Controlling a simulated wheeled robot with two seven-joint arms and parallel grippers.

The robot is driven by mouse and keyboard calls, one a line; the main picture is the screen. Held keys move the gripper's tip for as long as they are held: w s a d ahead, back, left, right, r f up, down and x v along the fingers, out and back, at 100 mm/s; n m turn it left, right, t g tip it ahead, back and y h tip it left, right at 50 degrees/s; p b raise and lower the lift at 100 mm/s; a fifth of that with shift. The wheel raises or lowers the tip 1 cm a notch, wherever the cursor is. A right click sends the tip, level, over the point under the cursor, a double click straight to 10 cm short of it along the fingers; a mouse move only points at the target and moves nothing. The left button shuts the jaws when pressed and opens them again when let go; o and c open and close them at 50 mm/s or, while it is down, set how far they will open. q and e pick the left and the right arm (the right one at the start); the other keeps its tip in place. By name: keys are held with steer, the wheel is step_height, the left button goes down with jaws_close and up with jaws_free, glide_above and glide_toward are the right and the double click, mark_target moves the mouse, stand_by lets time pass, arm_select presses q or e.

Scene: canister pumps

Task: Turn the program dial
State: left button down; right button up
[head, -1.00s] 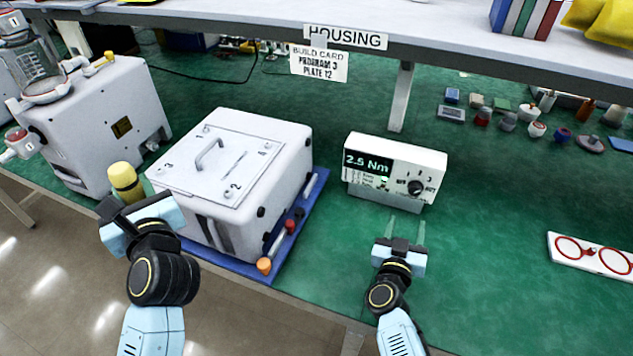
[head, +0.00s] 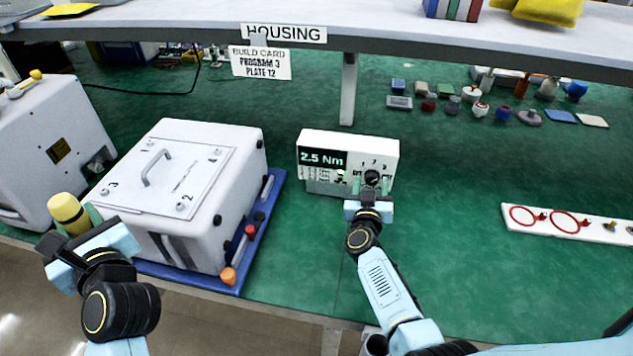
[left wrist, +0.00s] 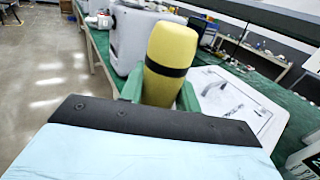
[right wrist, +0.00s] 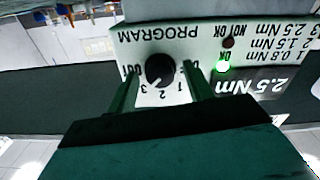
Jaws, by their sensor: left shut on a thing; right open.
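The program dial (head: 372,177) is a black knob on the white controller box (head: 322,140). The right wrist view shows the dial (right wrist: 160,70) upside down, its white pointer mark towards the 3. The box's display (head: 322,158) reads 2.5 Nm, and a green lamp (right wrist: 223,66) is lit beside OK. My right gripper (head: 370,188) is open at the dial, one finger on either side; contact cannot be told. My left gripper (head: 78,222) is shut on a yellow cylinder with a black band (head: 68,212), held upright at front left; the cylinder also shows in the left wrist view (left wrist: 170,60).
The build card (head: 261,63) reads PROGRAM 3, PLATE 12. A white housing (head: 232,190) stands on a blue tray (head: 263,228) left of the controller. Several small parts lie at the back right; a white board with red rings (head: 575,222) lies at right. Green mat between is clear.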

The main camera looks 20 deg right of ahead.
steer(key=c, duration=1)
steer(key=shift+o, duration=0.2)
steer(key=m, duration=0.4)
steer(key=shift+a+m, duration=0.1)
steer(key=shift+m, duration=2.2)
steer(key=o, duration=1)
steer(key=shift+c, duration=0.2)
